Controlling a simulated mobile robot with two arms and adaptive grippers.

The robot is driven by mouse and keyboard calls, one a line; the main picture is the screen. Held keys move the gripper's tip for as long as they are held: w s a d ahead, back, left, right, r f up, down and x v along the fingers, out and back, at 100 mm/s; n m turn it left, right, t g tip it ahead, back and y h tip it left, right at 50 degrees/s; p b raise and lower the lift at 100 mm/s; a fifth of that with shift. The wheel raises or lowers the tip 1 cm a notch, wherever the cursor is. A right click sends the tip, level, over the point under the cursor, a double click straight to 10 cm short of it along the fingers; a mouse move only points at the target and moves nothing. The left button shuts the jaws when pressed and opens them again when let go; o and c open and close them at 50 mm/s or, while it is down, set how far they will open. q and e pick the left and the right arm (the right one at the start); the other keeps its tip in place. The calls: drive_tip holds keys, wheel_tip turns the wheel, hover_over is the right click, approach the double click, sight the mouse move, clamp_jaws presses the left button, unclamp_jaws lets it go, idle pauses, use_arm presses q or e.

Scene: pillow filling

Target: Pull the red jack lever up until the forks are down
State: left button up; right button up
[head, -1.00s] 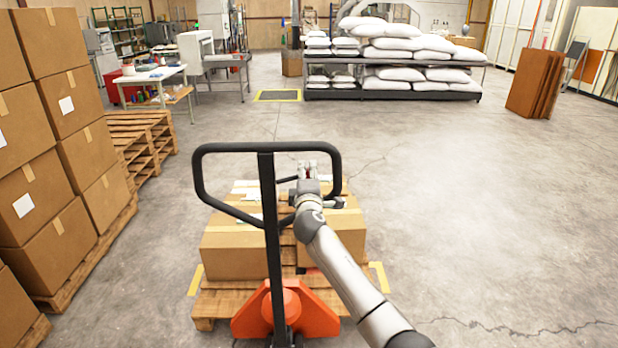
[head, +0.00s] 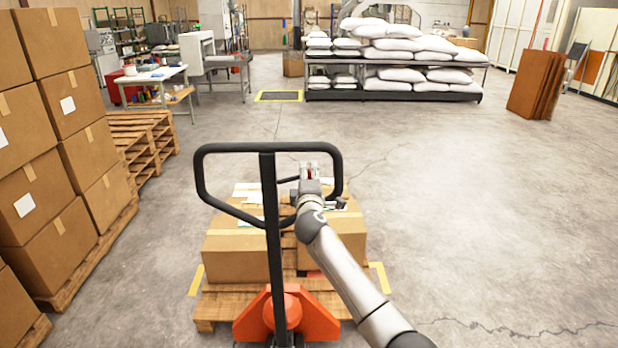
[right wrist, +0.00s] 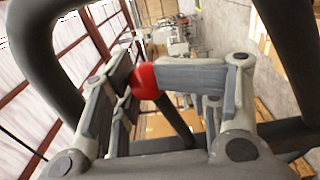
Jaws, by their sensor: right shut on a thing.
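The black loop handle of the orange pallet jack (head: 287,316) stands upright in front of me. My right gripper (head: 309,170) reaches in from the right to the handle loop. In the right wrist view its jaws are shut on the red jack lever (right wrist: 145,80), whose rounded red end shows between the finger pads. A dark bar runs down behind it. In the head view only a speck of red shows at the fingers. The forks are hidden under the loaded wooden pallet (head: 212,308), so their height cannot be told. My left gripper is out of view.
Cardboard boxes (head: 235,255) sit on the pallet, inside yellow floor marks. Tall box stacks (head: 45,110) and empty pallets (head: 150,130) stand at the left. A rack of white sacks (head: 395,92) stands at the back. The floor at the right is clear.

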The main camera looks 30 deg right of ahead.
drive_tip(key=o, duration=0.6)
drive_tip(key=shift+a, duration=0.1)
drive_tip(key=shift+c, duration=0.2)
drive_tip(key=shift+f+b, duration=0.55)
drive_tip(key=shift+s+a+p, duration=0.15)
drive_tip(key=shift+s+p, duration=0.05)
drive_tip(key=shift+p, duration=0.1)
drive_tip(key=p+v, duration=0.4)
drive_tip(key=v, duration=0.8)
drive_tip(key=shift+s, duration=0.2)
drive_tip(key=shift+f, duration=0.1)
